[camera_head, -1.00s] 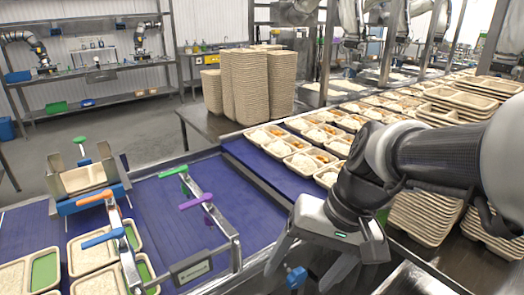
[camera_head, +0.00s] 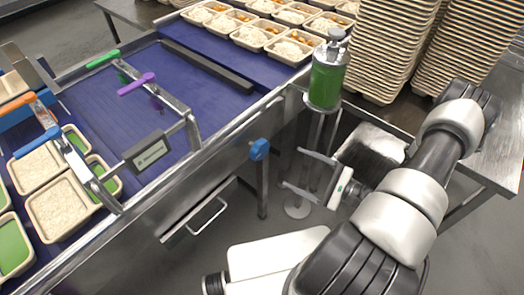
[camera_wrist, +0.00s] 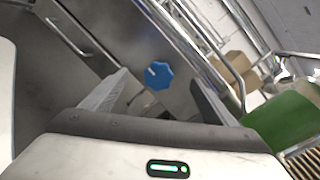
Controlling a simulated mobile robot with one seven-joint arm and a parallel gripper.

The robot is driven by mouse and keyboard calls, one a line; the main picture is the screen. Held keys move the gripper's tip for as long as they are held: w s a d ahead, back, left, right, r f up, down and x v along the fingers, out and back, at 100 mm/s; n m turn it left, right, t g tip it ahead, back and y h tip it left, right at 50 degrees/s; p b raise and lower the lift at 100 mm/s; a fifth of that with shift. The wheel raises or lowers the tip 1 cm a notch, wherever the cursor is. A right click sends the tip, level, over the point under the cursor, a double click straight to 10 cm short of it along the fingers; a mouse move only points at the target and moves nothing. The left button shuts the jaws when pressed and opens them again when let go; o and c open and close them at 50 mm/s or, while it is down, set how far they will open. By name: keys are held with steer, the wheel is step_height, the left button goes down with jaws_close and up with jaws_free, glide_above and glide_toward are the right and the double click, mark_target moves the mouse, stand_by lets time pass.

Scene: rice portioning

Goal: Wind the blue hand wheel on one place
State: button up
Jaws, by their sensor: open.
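The blue hand wheel (camera_head: 259,149) sits on the front side of the conveyor frame, right of a metal drawer-like handle. In the wrist view the wheel (camera_wrist: 158,75) shows a pale mark on its face and lies between my two fingers in the picture. My gripper (camera_head: 294,169) is open and empty, to the right of and a little below the wheel in the head view, its fingers pointing left towards it. There is a gap between fingertips and wheel. In the wrist view my gripper (camera_wrist: 160,84) has its fingers spread on both sides of the wheel.
A green cylinder (camera_head: 327,80) stands on a post just above my gripper. A metal handle (camera_head: 207,216) juts from the conveyor front. Trays of rice (camera_head: 60,208) lie on the blue belt (camera_head: 135,95). Tray stacks (camera_head: 385,45) stand behind my arm.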

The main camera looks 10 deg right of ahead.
mark_target(263, 152)
step_height(263, 152, down, 4)
steer(key=d+m+t+h, duration=0.1)
steer(key=m+t+h, duration=0.1)
steer(key=m, duration=0.1)
steer(key=x, duration=1.6)
steer(key=shift+w+a, duration=0.1)
steer(key=shift+a, duration=0.2)
steer(key=c, duration=1)
steer(key=shift+c, duration=0.2)
